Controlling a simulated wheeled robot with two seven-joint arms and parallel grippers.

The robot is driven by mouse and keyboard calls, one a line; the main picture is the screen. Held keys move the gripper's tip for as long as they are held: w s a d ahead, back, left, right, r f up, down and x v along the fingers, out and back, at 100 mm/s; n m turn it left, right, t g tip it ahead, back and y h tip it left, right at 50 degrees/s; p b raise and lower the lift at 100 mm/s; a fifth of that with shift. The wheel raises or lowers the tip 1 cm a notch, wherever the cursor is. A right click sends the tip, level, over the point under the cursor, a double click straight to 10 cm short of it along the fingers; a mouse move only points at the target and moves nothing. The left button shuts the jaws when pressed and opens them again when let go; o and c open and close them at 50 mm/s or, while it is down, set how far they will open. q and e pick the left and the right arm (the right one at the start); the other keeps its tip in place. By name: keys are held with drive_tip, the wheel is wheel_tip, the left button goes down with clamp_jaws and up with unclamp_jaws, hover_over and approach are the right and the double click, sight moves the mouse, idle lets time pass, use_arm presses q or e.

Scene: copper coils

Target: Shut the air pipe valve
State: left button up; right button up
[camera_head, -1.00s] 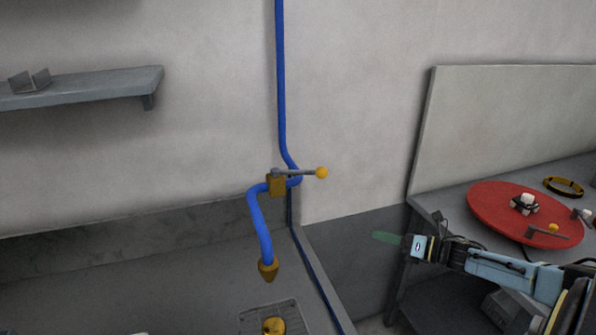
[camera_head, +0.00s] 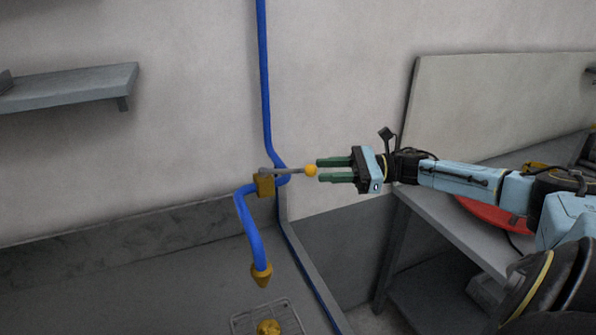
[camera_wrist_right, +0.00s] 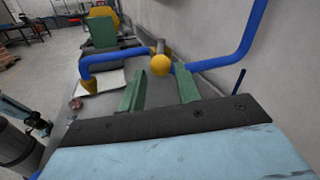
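The valve on the blue air pipe (camera_head: 266,90) has a brass body (camera_head: 265,186) and a grey lever (camera_head: 287,170) that points right, roughly level, with a yellow ball knob (camera_head: 311,170) at its end. My right gripper (camera_head: 322,170) is open, its two green fingers pointing left at the knob. The fingertips are very close to the knob; contact cannot be told. In the right wrist view the knob (camera_wrist_right: 160,65) shows between and just beyond the open fingers (camera_wrist_right: 158,85). My left gripper is not in view.
A grey bench (camera_head: 455,220) with a red disc (camera_head: 490,212) stands at the right, below my right arm. A grey shelf (camera_head: 70,90) is on the wall at left. The pipe ends in a brass nozzle (camera_head: 261,275) above a grey surface. Space around the lever is free.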

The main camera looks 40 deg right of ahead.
sight(307, 171)
drive_tip(key=shift+p+x, duration=0.7)
drive_tip(key=shift+x, duration=2.9)
drive_tip(key=shift+c, duration=0.4)
clamp_jaws()
